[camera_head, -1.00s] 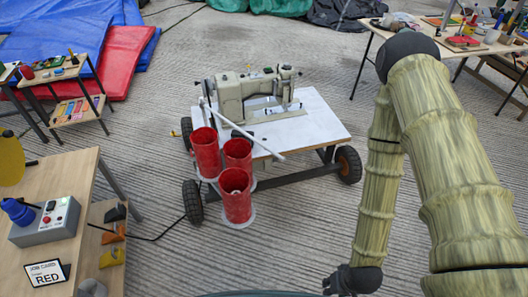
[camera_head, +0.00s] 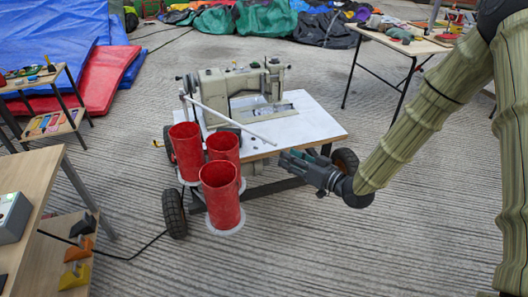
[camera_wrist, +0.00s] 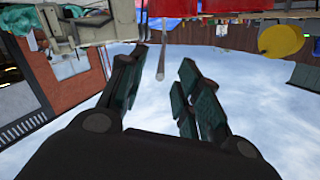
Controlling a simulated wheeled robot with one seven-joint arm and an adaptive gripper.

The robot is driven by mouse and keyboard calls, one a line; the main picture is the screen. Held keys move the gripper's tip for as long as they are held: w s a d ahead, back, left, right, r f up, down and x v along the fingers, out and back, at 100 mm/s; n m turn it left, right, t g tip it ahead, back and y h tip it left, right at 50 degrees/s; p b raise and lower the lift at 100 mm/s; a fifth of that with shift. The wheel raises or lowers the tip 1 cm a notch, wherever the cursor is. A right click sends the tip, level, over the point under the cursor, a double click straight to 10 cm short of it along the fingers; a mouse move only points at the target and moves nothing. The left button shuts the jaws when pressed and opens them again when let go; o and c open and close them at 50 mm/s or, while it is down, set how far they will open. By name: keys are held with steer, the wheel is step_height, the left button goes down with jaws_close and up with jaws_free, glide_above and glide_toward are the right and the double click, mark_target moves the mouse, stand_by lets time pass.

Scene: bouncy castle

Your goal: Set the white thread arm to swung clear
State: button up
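The white thread arm (camera_head: 228,119) is a thin white rod. It slants from a post at the left of the sewing machine (camera_head: 243,93) across the white tabletop (camera_head: 310,122), its free end reaching past the table's front edge. My gripper (camera_head: 287,160) is just right of and below that free end, fingers pointing left. In the wrist view my gripper (camera_wrist: 168,72) is open and empty. The thread arm (camera_wrist: 162,55) shows there as a pale rod, its end in the gap between the fingers; I cannot tell whether they touch.
Three red cylinders (camera_head: 221,195) stand on pale round bases beside the wheeled sewing table, left of my gripper. A wooden bench with a grey box (camera_head: 10,217) is at the left. Another table (camera_head: 405,44) stands at the back right. Floor between is open.

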mark_target(264, 138)
steer(key=shift+n+y, duration=0.4)
steer(key=shift+y, duration=0.2)
steer(key=x, duration=0.4)
steer(key=r+b+x, duration=0.1)
steer(key=x, duration=0.2)
steer(key=r+b+x, duration=0.1)
steer(key=x, duration=0.3)
steer(key=shift+w, duration=0.45)
steer(key=shift+r, duration=0.1)
jaws_close()
